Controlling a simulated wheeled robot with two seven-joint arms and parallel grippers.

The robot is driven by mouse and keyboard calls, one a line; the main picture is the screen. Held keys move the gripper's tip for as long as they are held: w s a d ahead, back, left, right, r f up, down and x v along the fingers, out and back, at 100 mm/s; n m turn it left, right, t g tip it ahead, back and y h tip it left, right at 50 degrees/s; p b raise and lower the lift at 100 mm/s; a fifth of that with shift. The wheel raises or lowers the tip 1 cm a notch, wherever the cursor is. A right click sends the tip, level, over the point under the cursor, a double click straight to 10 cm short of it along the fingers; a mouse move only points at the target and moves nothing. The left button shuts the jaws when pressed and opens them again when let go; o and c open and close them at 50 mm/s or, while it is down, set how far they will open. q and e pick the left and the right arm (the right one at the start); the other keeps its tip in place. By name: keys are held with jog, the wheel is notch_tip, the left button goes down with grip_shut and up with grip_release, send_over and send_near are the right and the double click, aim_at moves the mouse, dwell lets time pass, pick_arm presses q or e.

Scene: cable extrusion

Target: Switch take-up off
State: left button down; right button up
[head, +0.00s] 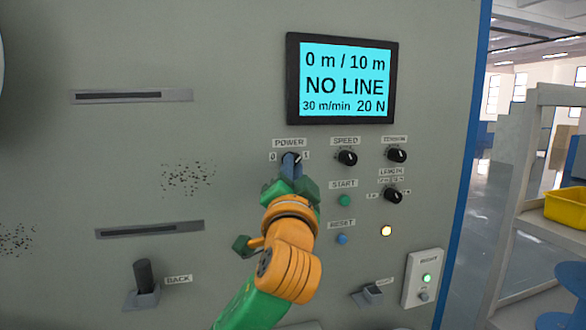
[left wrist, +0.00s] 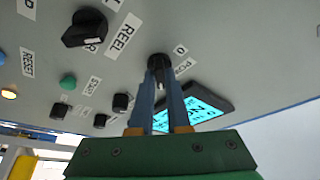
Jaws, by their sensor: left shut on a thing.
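The grey control panel (head: 240,70) carries a black POWER knob (head: 297,157) marked 0 on the left and 1 on the right. The knob's white mark seems to lean toward the 1. My left gripper (head: 290,168) reaches up from below, its blue fingers shut on the knob and hiding much of it. In the left wrist view the fingers pinch the same knob (left wrist: 160,62) from both sides. The lit cyan display (head: 346,80) above reads 0 m / 10 m, NO LINE, 30 m/min, 20 N. My right gripper is not in view.
The SPEED knob (head: 347,158), TENSION knob (head: 397,155), LENGTH knob (head: 393,195), green START button (head: 344,200) and blue RESET button (head: 342,239) sit close to the right. A BACK lever (head: 144,277) is lower left. A large REEL knob (left wrist: 86,29) shows in the left wrist view.

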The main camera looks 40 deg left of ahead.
pick_arm(q)
jog(key=n+g+y+b, duration=0.1)
jog(key=n+y+b, duration=0.1)
jog(key=n, duration=0.2)
jog(key=n+g+y+b, duration=0.1)
jog(key=n+y+b, duration=0.1)
jog(key=n, duration=0.3)
jog(key=n+g+y+b, duration=0.2)
jog(key=n, duration=0.3)
jog(key=shift+w+d+f+b, duration=0.15)
jog(key=shift+w+d+b, duration=0.15)
jog(key=shift+b, duration=0.1)
jog(key=shift+w+d+r+n+g+y+p, duration=0.2)
jog(key=shift+n+g+p, duration=0.45)
jog(key=shift+n, duration=1.2)
jog(key=shift+s+a+n+g+y+p, duration=0.15)
jog(key=shift+n+g+y+p, duration=0.2)
jog(key=shift+n+g, duration=1.05)
jog(key=shift+w+d+r+n+g+y+p, duration=0.1)
jog(key=shift+n+g+y+p, duration=0.25)
jog(key=shift+n, duration=1.9)
jog(key=shift+f+n, duration=0.1)
jog(key=shift+n, duration=0.2)
